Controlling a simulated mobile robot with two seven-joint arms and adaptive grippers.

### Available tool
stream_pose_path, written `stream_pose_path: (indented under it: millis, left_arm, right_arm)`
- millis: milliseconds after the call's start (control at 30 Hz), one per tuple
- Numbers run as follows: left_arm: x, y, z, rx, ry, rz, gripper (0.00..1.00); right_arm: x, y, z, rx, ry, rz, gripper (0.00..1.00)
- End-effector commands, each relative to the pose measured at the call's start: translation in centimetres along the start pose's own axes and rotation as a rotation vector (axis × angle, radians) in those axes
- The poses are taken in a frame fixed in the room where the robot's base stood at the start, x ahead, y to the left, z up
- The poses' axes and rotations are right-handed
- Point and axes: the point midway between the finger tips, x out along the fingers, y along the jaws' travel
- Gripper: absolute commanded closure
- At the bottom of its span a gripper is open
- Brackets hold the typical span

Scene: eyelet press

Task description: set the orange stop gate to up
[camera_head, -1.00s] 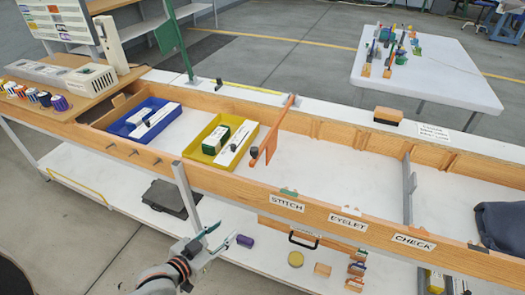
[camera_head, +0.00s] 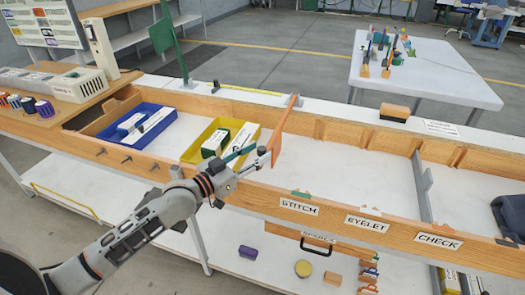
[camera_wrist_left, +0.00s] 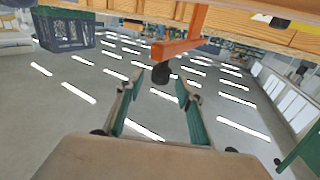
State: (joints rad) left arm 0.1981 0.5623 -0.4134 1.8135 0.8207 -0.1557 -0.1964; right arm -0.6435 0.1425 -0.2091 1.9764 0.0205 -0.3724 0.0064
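The orange stop gate (camera_head: 284,130) hangs across the wooden channel, just right of the yellow tray. It slants down from its post toward the near rail, with a black knob near its lower end. In the left wrist view the gate (camera_wrist_left: 182,47) is at the top, and the black knob (camera_wrist_left: 161,73) is just beyond the fingertips. My left gripper (camera_head: 253,159) is beside the gate's lower end in the head view. Its teal-padded fingers (camera_wrist_left: 158,84) are apart with nothing between them; contact with the knob cannot be told. My right gripper is not in view.
A yellow tray (camera_head: 192,157) and a blue tray (camera_head: 105,131) lie left of the gate in the channel. The near wooden rail carries STITCH, EYELET and CHECK labels (camera_head: 299,206). The channel floor right of the gate is clear up to a grey divider (camera_head: 422,186).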

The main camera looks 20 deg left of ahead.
Motion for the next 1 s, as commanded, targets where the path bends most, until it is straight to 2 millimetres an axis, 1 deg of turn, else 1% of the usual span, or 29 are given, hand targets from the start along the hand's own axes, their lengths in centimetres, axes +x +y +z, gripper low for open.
stream_pose_path:
  millis: [33,100,200,333,533,567,600,700,867,1000]
  left_arm:
    - [0.8,0.0,0.0,-0.002,0.001,0.0,0.63]
    - [1.6,0.0,0.0,-0.003,0.001,0.0,0.63]
    - [2.3,0.0,0.1,-0.002,0.0,0.0,0.63]
    - [2.7,0.1,0.0,-0.001,0.0,0.0,0.63]
    - [2.7,0.1,0.1,-0.001,-0.001,0.0,0.63]
    - [2.7,0.1,0.1,-0.001,-0.001,0.0,0.66]
    - [2.7,0.1,0.1,-0.001,-0.001,0.0,0.76]
    - [2.7,0.1,0.1,-0.001,-0.001,0.0,1.0]
    - [2.7,0.1,0.0,-0.001,-0.001,0.001,1.0]
    - [3.0,-0.1,-0.5,-0.004,-0.008,0.001,1.0]
  right_arm:
    - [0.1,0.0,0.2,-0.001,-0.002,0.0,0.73]
    - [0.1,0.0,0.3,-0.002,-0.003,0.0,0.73]
    - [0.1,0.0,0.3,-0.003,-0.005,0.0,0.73]
    - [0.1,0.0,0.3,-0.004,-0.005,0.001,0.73]
    - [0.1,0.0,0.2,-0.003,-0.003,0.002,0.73]
    - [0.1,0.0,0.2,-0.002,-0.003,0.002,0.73]
    - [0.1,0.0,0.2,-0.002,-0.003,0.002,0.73]
    - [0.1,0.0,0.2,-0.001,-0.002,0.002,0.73]
    - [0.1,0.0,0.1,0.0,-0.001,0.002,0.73]
    - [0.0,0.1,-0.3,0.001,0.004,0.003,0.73]
